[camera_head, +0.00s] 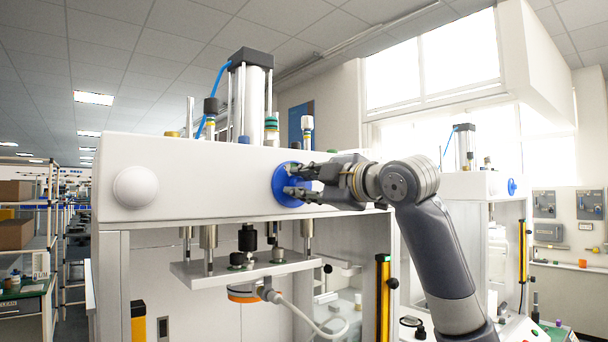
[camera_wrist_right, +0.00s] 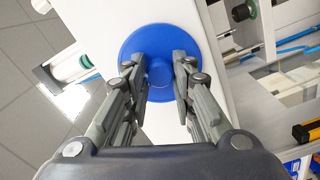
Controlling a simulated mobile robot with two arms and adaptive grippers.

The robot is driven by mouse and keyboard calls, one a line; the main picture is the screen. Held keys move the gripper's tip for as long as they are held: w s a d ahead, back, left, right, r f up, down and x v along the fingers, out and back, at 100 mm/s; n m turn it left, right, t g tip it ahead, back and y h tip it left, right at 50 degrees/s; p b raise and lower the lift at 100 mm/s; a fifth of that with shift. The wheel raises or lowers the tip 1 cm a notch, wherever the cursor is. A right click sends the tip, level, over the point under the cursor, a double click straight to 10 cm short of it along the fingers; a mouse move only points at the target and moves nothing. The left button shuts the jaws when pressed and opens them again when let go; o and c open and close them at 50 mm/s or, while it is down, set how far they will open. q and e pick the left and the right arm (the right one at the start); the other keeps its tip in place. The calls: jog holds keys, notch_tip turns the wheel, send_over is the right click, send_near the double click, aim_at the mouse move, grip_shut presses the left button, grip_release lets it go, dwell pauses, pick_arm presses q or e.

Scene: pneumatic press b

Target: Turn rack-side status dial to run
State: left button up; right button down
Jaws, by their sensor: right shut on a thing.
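The blue round dial (camera_head: 287,184) is on the front of the white press head, right of its middle. It also shows in the right wrist view (camera_wrist_right: 160,40) as a blue disc with a raised knob in its centre. My right gripper (camera_head: 293,181) reaches it from the right. In the right wrist view my right gripper (camera_wrist_right: 160,73) has one finger on each side of the central knob and is shut on it. No run marking on the dial can be made out. My left gripper is not in view.
A white round dome (camera_head: 135,187) is on the left of the press head (camera_head: 210,160). Below hang a metal plate (camera_head: 250,268) and rods. A yellow and black light curtain post (camera_head: 383,300) stands below my right arm. Another press (camera_head: 475,185) is behind on the right.

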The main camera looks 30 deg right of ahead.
jog(key=n+p, duration=0.2)
jog(key=n, duration=0.1)
jog(key=shift+f+n+p, duration=0.1)
jog(key=shift+n+p, duration=0.2)
jog(key=shift+f+n+p, duration=0.15)
jog(key=shift+n+p, duration=0.65)
jog(key=shift+n, duration=1)
jog(key=c, duration=1.3)
grip_release()
jog(key=shift+c, duration=0.2)
jog(key=shift+s+r, duration=0.1)
jog(key=shift+r, duration=0.1)
jog(key=s+d, duration=0.1)
jog(key=s, duration=1)
jog(key=shift+s, duration=0.35)
